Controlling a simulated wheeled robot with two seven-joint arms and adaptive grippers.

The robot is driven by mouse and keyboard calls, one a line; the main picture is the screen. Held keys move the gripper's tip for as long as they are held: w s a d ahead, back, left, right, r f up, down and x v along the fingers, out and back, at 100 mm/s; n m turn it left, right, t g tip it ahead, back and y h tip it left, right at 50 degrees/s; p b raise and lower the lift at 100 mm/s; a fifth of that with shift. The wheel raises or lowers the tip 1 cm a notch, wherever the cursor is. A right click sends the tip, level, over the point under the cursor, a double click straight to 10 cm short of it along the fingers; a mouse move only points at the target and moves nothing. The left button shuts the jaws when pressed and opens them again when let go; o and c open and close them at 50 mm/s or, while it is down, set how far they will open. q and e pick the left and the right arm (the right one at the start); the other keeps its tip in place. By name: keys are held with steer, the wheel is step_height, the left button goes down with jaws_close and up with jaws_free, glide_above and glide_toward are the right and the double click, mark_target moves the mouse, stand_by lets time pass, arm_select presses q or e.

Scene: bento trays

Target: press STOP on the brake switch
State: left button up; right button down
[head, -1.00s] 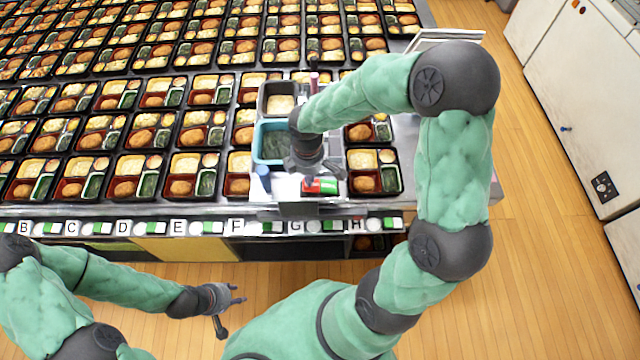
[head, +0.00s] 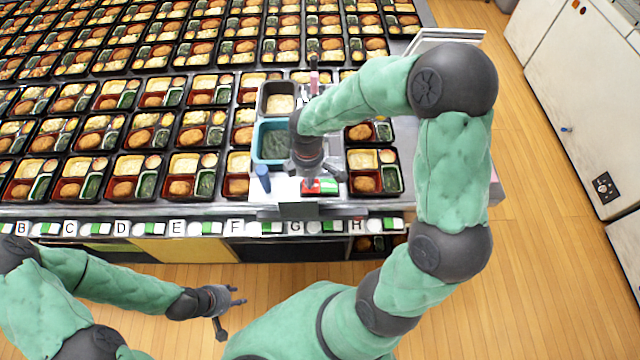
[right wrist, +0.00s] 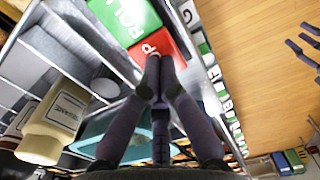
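The brake switch has a red half (head: 309,188) with white letters, of which the right wrist view shows "OP" on the red face (right wrist: 143,46). Its green half (head: 329,187) stands beside it and reads "ROLL" in the right wrist view (right wrist: 124,17). My right gripper (head: 312,180) is over the switch, fingers together and empty. In the right wrist view its fingertips (right wrist: 160,62) overlap the red face; I cannot tell whether they touch it or how far it is pressed. My left gripper (head: 236,306) is open and empty, low in front of the counter.
A teal bin (head: 258,146) and a grey bin with pale food (head: 263,100) stand behind the switch. A blue bottle (head: 263,178) is left of it. Rows of bento trays (head: 185,190) fill the counter. A labelled cream bottle (right wrist: 42,140) shows in the wrist view. The wooden floor (head: 540,260) is clear.

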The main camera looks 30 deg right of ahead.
steer(key=shift+f, duration=0.2)
steer(key=shift+r+p, duration=2.85)
steer(key=shift+r, duration=0.75)
steer(key=shift+f, duration=0.15)
steer(key=s+a+f+m+y, duration=0.1)
steer(key=s+a+f+m, duration=0.35)
steer(key=f, duration=0.35)
steer(key=s+a+f+m+y, duration=0.2)
steer(key=s+a+f+m, duration=0.25)
steer(key=f, duration=0.35)
steer(key=s+a+f+m+y, duration=0.1)
steer(key=s+a+f+m, duration=0.3)
steer(key=f+m, duration=0.25)
step_height(320, 180, down, 13)
steer(key=w+a+n+b, duration=0.1)
steer(key=b, duration=1.3)
steer(key=shift+w+a, duration=0.3)
steer(key=shift+w, duration=0.1)
